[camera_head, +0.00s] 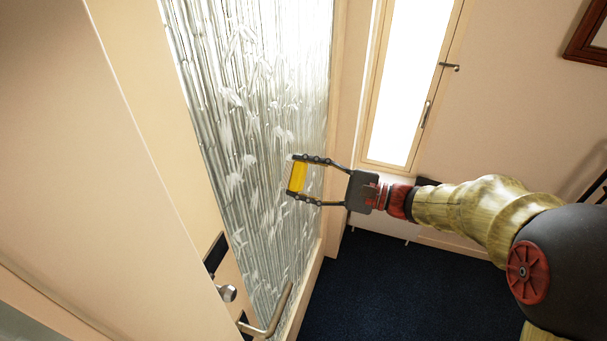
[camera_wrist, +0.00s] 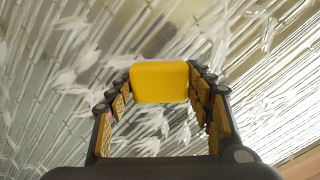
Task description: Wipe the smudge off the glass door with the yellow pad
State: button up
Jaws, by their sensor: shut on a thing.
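The glass door (camera_head: 255,110) has patterned, bamboo-like glass in a cream frame. My gripper (camera_head: 299,179) is shut on the yellow pad (camera_head: 297,176) and holds it in front of the glass. In the wrist view the yellow pad (camera_wrist: 159,82) sits between the two fingertips (camera_wrist: 160,85), with the patterned glass (camera_wrist: 60,50) behind it. I cannot tell whether the pad touches the glass or is a little apart. I cannot make out a smudge among the pale leaf patterns; the pad hides part of the pane.
A lever handle (camera_head: 270,322) and a round knob (camera_head: 228,293) stick out of the door frame low down. A narrow bright window (camera_head: 408,80) with a latch is to the right of the door. The dark blue carpet (camera_head: 385,290) below is clear.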

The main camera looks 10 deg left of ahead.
jog(key=shift+s+d, duration=0.15)
jog(key=shift+d, duration=2.8)
jog(key=shift+d, duration=0.1)
jog(key=shift+s+d, duration=0.1)
jog(key=shift+d, duration=1.3)
jog(key=shift+f, duration=0.1)
